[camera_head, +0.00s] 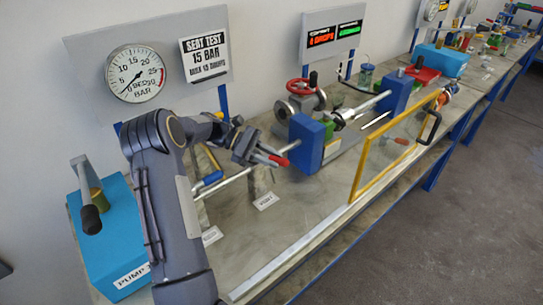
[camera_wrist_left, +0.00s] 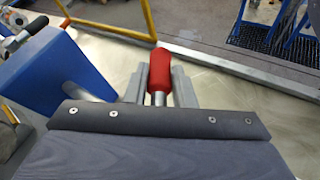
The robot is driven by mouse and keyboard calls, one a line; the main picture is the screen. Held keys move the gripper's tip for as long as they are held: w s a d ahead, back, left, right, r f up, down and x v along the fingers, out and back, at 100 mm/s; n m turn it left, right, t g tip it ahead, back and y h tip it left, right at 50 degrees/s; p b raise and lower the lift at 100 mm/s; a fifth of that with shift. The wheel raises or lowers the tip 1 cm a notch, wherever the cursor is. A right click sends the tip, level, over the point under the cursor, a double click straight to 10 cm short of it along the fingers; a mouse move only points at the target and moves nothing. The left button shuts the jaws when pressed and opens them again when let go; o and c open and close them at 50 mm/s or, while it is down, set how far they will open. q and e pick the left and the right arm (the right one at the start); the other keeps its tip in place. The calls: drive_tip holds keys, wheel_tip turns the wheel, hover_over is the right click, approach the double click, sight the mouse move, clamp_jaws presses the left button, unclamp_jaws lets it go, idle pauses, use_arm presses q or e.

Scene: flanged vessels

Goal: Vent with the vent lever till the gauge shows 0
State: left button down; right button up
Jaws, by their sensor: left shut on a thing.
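The vent lever shows as a red grip (camera_head: 278,160) on a metal rod; I take it for the vent lever, as its label is too small to read. My left gripper (camera_head: 266,156) is shut around it. In the left wrist view the red grip (camera_wrist_left: 160,72) sits between the two grey fingers (camera_wrist_left: 159,85), its end sticking out past them. The round white pressure gauge (camera_head: 135,74) is on the grey panel at the upper left. Its thin needle seems to point to the lower left, near the 0 end, but the exact reading cannot be told. My right gripper is not seen.
A teal pump box (camera_head: 108,235) with a black-gripped lever stands at the left. A blue-handled lever (camera_head: 208,181) is close to my left arm. A blue block (camera_head: 306,143), red handwheel (camera_head: 301,87) and yellow-framed clear guard (camera_head: 362,165) stand to the right. The front bench strip is clear.

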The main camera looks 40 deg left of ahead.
sight(270, 158)
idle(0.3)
use_arm(q)
drive_tip(key=c, duration=1.2)
unclamp_jaws()
drive_tip(key=shift+r, duration=0.1)
drive_tip(key=shift+r, duration=0.3)
wheel_tip(270, 158, up, 3)
drive_tip(key=shift+s+f+b, duration=0.1)
drive_tip(key=shift+s+b, duration=0.05)
drive_tip(key=shift+b, duration=0.25)
drive_tip(key=s+d+r+b, duration=0.3)
drive_tip(key=s+d+r, duration=0.5)
drive_tip(key=s, duration=0.3)
drive_tip(key=shift+d+r, duration=0.15)
drive_tip(key=shift+r, duration=0.55)
